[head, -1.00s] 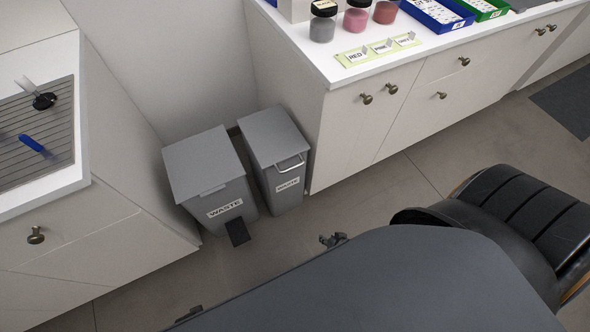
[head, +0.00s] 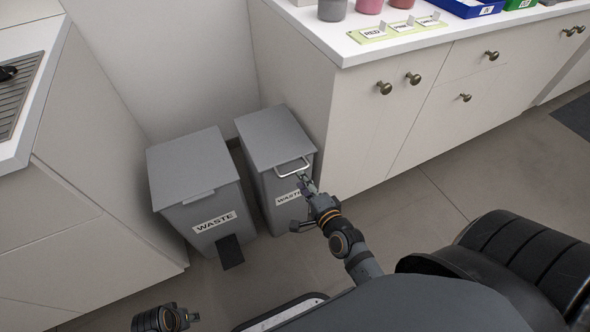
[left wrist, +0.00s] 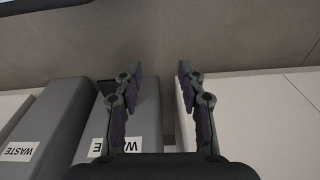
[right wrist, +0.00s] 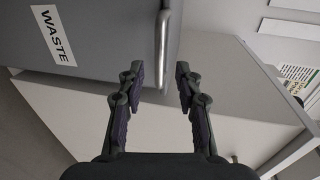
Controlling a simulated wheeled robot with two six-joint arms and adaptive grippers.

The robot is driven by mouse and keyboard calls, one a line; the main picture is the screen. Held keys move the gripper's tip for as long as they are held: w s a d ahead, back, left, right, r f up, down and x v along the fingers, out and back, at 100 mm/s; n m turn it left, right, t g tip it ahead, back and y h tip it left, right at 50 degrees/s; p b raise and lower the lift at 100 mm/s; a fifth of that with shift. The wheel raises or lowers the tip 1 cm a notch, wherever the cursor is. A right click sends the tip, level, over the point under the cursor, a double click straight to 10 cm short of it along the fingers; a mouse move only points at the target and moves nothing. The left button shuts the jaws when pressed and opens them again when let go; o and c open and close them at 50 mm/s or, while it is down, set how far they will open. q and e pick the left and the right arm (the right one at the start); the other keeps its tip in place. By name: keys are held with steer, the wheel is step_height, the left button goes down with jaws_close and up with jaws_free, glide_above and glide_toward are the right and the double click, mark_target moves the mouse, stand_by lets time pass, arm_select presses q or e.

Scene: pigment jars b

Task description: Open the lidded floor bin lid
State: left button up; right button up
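Two grey lidded floor bins stand side by side, both lids shut. The right bin (head: 273,168) has a metal bar handle (head: 293,166) at its lid's front edge and a WASTE label. The left bin (head: 196,190) has a WASTE label and a dark pedal (head: 229,252). My right gripper (head: 304,182) is at the front of the right bin, close to the handle. In the right wrist view the open fingers (right wrist: 158,72) are on either side of the bar handle (right wrist: 164,45); contact is unclear. My left gripper (left wrist: 159,67) is open and empty, low in front of the bins.
A white cabinet (head: 335,130) stands close against the right bin, with jars and trays on its counter. Another cabinet (head: 60,230) stands to the left. Bare floor (head: 400,215) lies in front of the right cabinet.

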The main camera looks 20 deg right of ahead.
mark_target(295, 171)
steer(key=x, duration=0.6)
arm_select(q)
steer(key=shift+s+a+f, duration=0.1)
steer(key=shift+a+f, duration=0.05)
steer(key=shift+f, duration=0.4)
steer(key=shift+s+a+f, duration=0.1)
steer(key=shift+f, duration=0.45)
arm_select(e)
steer(key=shift+s, duration=0.1)
steer(key=shift+c, duration=0.2)
jaws_close()
